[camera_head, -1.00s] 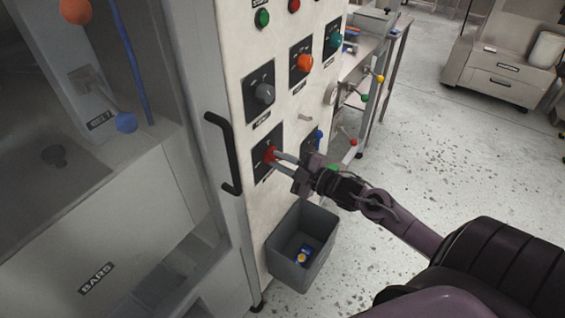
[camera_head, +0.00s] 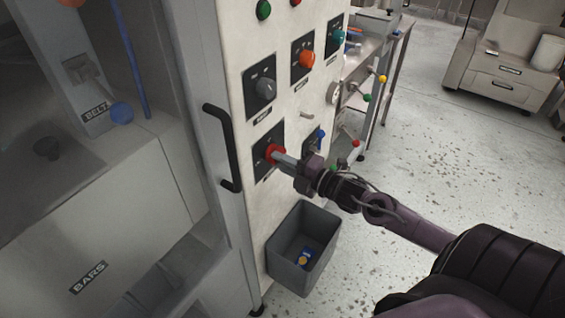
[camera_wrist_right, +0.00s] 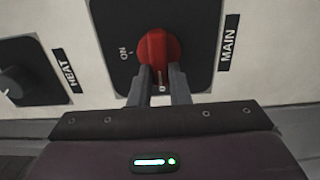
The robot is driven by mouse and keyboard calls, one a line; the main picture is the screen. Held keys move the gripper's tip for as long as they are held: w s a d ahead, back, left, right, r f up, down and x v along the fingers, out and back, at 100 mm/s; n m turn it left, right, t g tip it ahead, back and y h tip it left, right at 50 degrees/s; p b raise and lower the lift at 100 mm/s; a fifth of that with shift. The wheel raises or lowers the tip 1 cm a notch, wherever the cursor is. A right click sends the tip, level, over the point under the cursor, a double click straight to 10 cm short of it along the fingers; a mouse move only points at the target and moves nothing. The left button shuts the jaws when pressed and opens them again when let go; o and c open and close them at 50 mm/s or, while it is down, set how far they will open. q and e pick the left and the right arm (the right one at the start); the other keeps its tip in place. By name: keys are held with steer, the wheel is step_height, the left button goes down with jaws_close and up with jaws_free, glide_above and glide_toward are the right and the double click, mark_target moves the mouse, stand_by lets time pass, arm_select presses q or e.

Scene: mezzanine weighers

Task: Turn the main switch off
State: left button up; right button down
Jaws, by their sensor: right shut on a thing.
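The main switch is a red rotary knob (camera_head: 270,153) on a dark square plate, low on the cream panel. In the right wrist view the red knob (camera_wrist_right: 158,46) sits beside the label MAIN (camera_wrist_right: 228,50), with an ON mark on the plate at its left. My right gripper (camera_head: 279,156) reaches it from the right. In the wrist view its two fingers (camera_wrist_right: 159,72) are shut on the knob, one on each side. The fingers hide part of the plate and its lower marks. My left gripper is not in view.
A grey knob (camera_head: 265,87), an orange knob (camera_head: 306,59) and a teal knob (camera_head: 336,39) are higher on the panel. A blue-handled switch (camera_head: 320,137) is just right. A black door handle (camera_head: 222,148) stands out at left. A grey bin (camera_head: 291,267) is below. Floor at right is clear.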

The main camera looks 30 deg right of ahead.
steer(key=shift+f, duration=0.1)
stand_by(0.3)
steer(key=c, duration=1.4)
jaws_free()
steer(key=shift+o, duration=0.2)
steer(key=v, duration=0.7)
steer(key=shift+s, duration=0.4)
steer(key=shift+d, duration=0.15)
